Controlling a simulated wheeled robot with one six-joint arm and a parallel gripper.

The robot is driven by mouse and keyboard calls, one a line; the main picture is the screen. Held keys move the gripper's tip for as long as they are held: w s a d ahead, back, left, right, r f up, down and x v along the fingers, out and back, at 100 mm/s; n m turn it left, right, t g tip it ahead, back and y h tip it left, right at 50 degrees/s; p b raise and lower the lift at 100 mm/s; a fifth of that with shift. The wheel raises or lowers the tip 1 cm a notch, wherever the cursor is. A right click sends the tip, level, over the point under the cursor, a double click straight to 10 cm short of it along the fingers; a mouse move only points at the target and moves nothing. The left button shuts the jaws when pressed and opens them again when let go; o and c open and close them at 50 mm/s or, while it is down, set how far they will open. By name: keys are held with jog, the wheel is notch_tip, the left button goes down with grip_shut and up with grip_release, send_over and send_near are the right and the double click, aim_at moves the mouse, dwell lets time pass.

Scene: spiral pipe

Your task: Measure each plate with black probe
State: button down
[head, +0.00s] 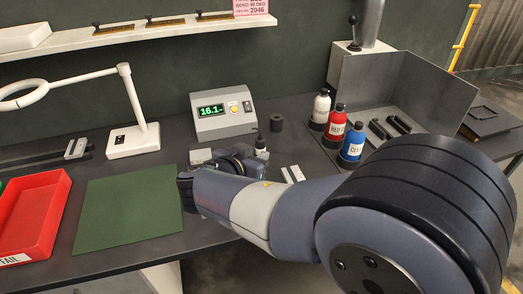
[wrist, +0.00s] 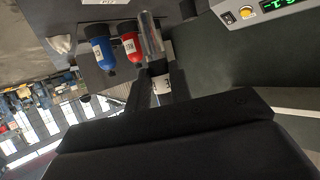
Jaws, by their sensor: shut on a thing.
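My gripper (head: 250,155) is over the bench in front of the meter, partly hidden by my own arm in the head view. In the wrist view its jaws (wrist: 160,92) are shut on a slim dark probe with a white label band (wrist: 161,84) and a pale, shiny cylindrical end. The dark top and pale label of the probe (head: 261,144) show beside the gripper in the head view. The meter (head: 223,117) reads about 16.1 in green. Small pale pieces lie on the bench at the gripper's left (head: 200,157) and right (head: 293,174); I cannot tell whether they are plates.
A green mat (head: 128,209) lies clear at left, beside a red FAIL tray (head: 33,215). A white lamp (head: 133,138) stands behind. A black cylinder (head: 276,123) stands right of the meter.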

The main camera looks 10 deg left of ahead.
jog(key=shift+f+b, duration=3.5)
jog(key=shift+b, duration=1.5)
jog(key=shift+f+b, duration=0.5)
jog(key=shift+b, duration=0.2)
jog(key=shift+s+d+f+b, duration=0.1)
jog(key=shift+f+b, duration=0.2)
jog(key=shift+b, duration=0.45)
jog(key=shift+r, duration=0.1)
notch_tip(320, 180, up, 7)
jog(key=p, duration=0.2)
jog(key=shift+r, duration=0.15)
dwell(0.8)
